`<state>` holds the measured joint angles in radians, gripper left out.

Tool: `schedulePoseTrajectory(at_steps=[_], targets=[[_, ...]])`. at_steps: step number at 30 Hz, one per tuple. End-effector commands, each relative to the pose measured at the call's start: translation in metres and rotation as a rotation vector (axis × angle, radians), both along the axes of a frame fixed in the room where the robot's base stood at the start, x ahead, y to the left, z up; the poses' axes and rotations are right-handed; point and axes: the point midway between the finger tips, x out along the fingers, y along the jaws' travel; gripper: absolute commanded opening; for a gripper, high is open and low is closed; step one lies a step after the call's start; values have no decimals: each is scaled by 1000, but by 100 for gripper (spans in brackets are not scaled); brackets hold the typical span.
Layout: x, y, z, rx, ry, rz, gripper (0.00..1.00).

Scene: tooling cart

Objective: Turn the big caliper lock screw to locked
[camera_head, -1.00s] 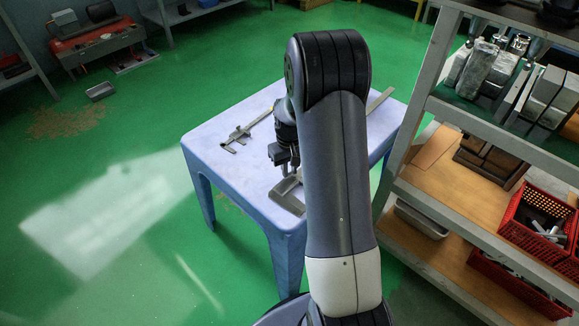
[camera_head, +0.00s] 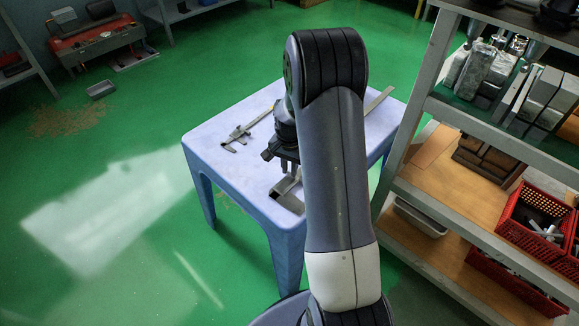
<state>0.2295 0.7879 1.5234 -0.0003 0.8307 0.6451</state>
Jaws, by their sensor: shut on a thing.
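A big grey caliper (camera_head: 287,201) lies on the pale blue table, with its jaws toward the near edge. Its beam shows again past my arm at the far right (camera_head: 379,101), and its middle is hidden behind my arm. My gripper (camera_head: 287,170) points down over the jaw end of this caliper. It is shut on the lock screw, but the screw itself is too small and covered to make out, so its turn cannot be read.
A smaller caliper (camera_head: 240,133) lies on the left of the table (camera_head: 215,165), apart from my gripper. A shelf rack (camera_head: 455,115) with red baskets (camera_head: 535,225) stands close on the right. Table space between the smaller caliper and the near-left edge is clear.

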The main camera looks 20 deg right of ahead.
Motion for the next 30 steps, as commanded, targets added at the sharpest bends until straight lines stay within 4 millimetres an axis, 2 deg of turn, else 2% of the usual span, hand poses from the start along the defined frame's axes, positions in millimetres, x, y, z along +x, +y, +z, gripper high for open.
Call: schedulePoseTrajectory(at_steps=[12,29,30], targets=[[0,0,0,1,-1,-199,0],[0,0,0,0,-1,-231,0],[0,0,0,0,-1,-231,18]])
